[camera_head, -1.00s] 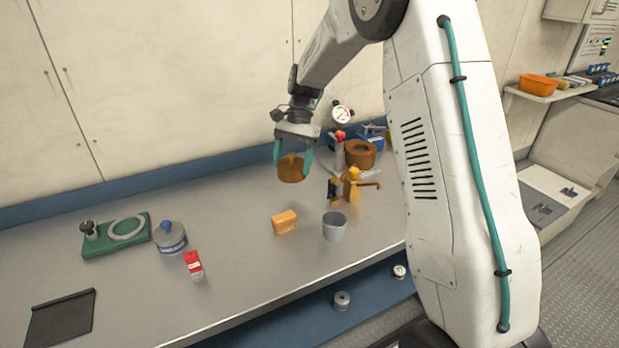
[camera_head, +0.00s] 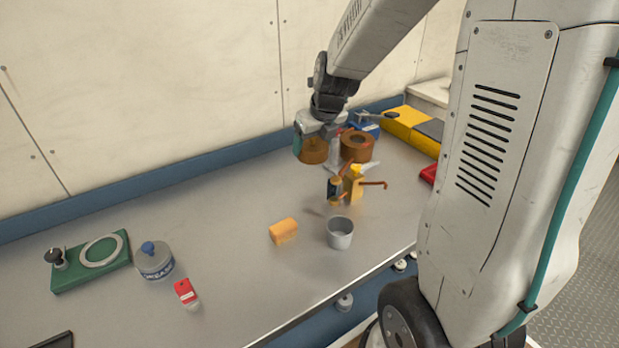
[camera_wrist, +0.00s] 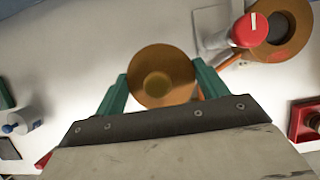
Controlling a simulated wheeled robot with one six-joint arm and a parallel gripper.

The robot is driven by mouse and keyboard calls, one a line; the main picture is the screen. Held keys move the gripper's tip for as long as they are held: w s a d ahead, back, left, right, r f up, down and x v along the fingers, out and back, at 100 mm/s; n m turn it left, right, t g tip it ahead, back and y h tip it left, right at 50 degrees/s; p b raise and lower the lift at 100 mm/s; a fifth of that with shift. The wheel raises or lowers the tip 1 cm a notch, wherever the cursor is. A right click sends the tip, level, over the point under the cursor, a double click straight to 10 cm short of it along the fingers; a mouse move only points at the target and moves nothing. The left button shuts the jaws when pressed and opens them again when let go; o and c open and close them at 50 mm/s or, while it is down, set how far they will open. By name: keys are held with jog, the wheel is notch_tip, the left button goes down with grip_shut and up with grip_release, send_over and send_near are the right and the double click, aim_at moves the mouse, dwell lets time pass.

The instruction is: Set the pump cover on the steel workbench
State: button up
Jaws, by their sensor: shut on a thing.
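The pump cover (camera_head: 314,151) is a round, bronze-brown piece with a raised centre boss. My gripper (camera_head: 311,146) is shut on it, and in the head view holds it over the back part of the steel workbench (camera_head: 215,215). In the wrist view the pump cover (camera_wrist: 160,77) sits between the two teal fingers of my gripper (camera_wrist: 160,85). The gap between the cover's underside and the bench is hard to judge.
Right of the cover stand a brown ring-shaped part (camera_head: 357,146) and a red-capped bottle, seen by its cap (camera_wrist: 249,30). An orange-and-yellow tool (camera_head: 350,186), grey cup (camera_head: 340,233) and orange block (camera_head: 284,231) are nearer. The left-middle bench is clear.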

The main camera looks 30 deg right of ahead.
notch_tip(320, 180, down, 9)
jog(key=shift+d+f, duration=0.1)
dwell(0.3)
jog(key=o, duration=1.2)
